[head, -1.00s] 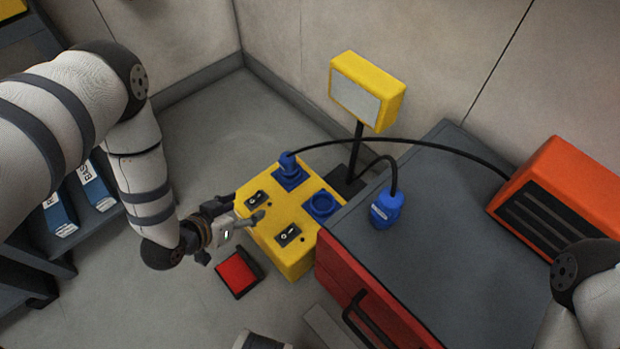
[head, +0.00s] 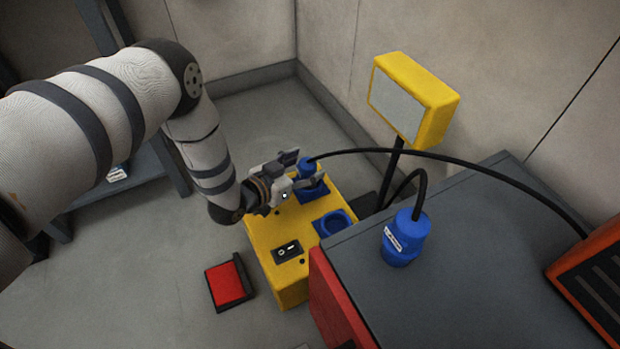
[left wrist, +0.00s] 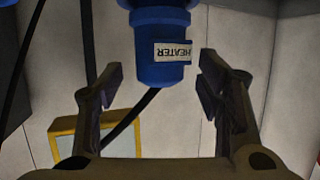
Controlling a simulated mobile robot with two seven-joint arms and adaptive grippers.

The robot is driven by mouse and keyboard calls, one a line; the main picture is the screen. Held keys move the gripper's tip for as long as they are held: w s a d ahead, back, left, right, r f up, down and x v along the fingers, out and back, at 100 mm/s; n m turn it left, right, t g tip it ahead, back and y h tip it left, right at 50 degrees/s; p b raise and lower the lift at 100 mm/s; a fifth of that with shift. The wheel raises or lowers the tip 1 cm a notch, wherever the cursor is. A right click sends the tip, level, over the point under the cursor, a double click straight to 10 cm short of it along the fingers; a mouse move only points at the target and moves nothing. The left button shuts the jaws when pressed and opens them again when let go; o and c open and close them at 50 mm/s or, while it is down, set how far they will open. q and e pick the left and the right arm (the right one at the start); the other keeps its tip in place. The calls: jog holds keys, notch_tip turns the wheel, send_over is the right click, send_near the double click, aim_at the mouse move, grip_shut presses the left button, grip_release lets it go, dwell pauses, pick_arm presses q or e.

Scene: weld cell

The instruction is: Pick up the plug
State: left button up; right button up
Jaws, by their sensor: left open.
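A blue plug (head: 307,170) with a black cable stands in a socket on top of the yellow box (head: 263,236). It also shows in the left wrist view (left wrist: 158,60), labelled HEATER. A second blue plug (head: 405,240), with a white label and black cable, stands on the grey cabinet top. My left gripper (head: 304,168) is open at the first plug, with a finger on either side of it. In the left wrist view the plug's cable end sits between the fingertips (left wrist: 160,82), with a gap on both sides. My right gripper is out of view.
An empty blue socket (head: 335,223) and a black switch (head: 288,252) are on the yellow box. A yellow lamp-like panel (head: 415,97) rises behind it. The grey cabinet (head: 470,290) and an orange unit (head: 592,275) stand right. A red pad (head: 229,284) lies on the floor.

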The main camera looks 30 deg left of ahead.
pick_arm(q)
jog(key=shift+w+d+f, duration=0.1)
jog(key=shift+w+f, duration=0.4)
jog(key=shift+w, duration=0.2)
jog(key=shift+w+r, duration=0.15)
jog(key=shift+w, duration=0.05)
grip_shut()
